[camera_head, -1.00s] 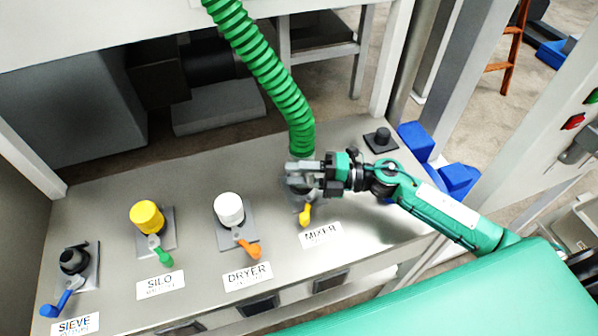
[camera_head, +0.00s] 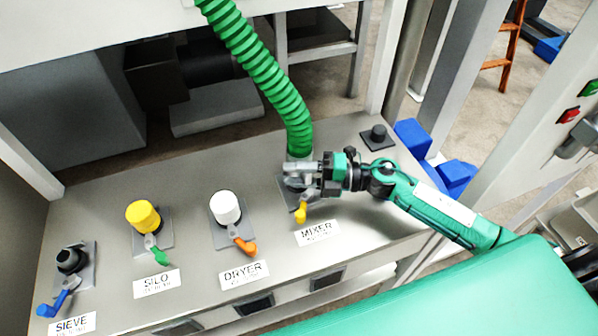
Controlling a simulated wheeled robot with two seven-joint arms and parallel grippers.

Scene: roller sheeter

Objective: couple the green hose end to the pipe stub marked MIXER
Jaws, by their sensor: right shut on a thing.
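The green hose (camera_head: 262,75) hangs down from the top of the head view to the MIXER place on the bench. Its lower end, with a grey collar, is in my right gripper (camera_head: 300,174), which is shut on it. The hose end stands upright over the MIXER base plate (camera_head: 285,192). The stub itself is hidden by the hose end and the gripper, so I cannot tell whether the collar is seated. The yellow lever (camera_head: 301,212) sticks out toward the MIXER label (camera_head: 317,232). My left gripper is not in view.
The DRYER stub has a white cap (camera_head: 225,207) and orange lever. The SILO stub has a yellow cap (camera_head: 142,216) and green lever. The SIEVE stub (camera_head: 71,259) is dark with a blue lever.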

